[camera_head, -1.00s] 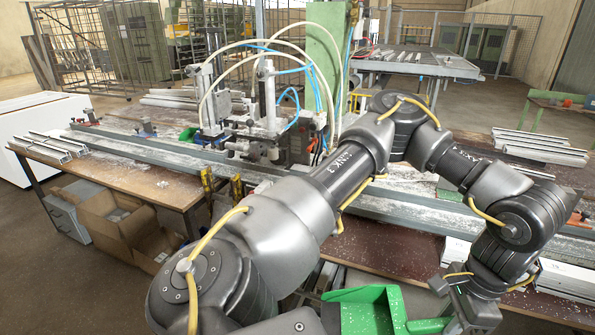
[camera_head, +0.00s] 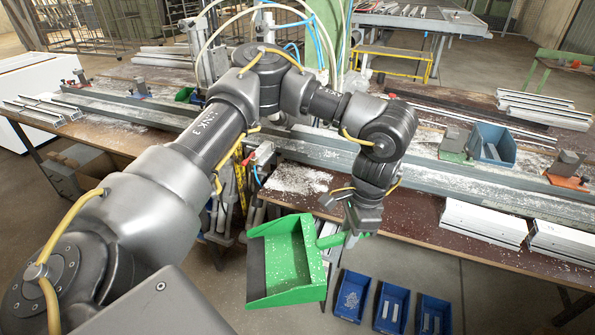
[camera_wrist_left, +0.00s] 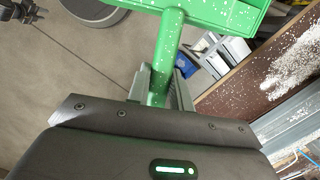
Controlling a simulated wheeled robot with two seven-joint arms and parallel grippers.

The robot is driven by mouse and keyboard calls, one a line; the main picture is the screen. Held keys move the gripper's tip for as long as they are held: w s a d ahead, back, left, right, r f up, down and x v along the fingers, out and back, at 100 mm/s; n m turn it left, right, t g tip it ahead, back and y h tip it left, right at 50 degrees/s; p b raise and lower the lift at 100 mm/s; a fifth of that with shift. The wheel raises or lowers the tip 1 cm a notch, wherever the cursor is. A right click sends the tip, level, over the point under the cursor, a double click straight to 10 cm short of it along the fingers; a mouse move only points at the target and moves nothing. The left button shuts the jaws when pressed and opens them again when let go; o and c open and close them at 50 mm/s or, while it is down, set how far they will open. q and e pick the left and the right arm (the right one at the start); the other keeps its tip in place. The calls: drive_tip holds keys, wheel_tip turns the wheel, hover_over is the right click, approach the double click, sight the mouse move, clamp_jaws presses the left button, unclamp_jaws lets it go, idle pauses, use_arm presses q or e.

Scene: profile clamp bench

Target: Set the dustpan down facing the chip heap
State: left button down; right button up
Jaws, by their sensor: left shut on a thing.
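The green dustpan (camera_head: 292,258) hangs in the air just in front of the bench's front edge, its dark-lipped opening toward the left in the head view. My left gripper (camera_head: 352,236) is shut on the dustpan's handle, which also shows between the fingers in the left wrist view (camera_wrist_left: 163,62). White specks dot the pan. The heap of white chips (camera_head: 298,179) lies on the brown bench top (camera_head: 402,205), behind the pan in the head view. It also shows at the right of the left wrist view (camera_wrist_left: 292,64). My right gripper is out of view.
Blue bins (camera_head: 392,307) stand on the floor below the bench. White profile bundles (camera_head: 484,222) lie on the bench to the right. A long grey rail (camera_head: 430,175) runs behind the chips. A blue box (camera_head: 491,144) stands farther back.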

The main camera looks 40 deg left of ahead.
use_arm(q)
drive_tip(key=w+a+m+t+p, duration=0.2)
drive_tip(key=w+a+m+p, duration=0.3)
drive_tip(key=w+a+m, duration=0.5)
drive_tip(key=w+a+f+m+t+p, duration=0.1)
drive_tip(key=a+f+m+p, duration=0.15)
drive_tip(key=a+m, duration=1.1)
drive_tip(key=w+f+b, duration=0.3)
drive_tip(key=f+b, duration=0.5)
drive_tip(key=shift+a+f+h, duration=0.2)
drive_tip(key=shift+a+h, duration=0.1)
drive_tip(key=shift+m, duration=0.25)
unclamp_jaws()
drive_tip(key=shift+s, duration=0.1)
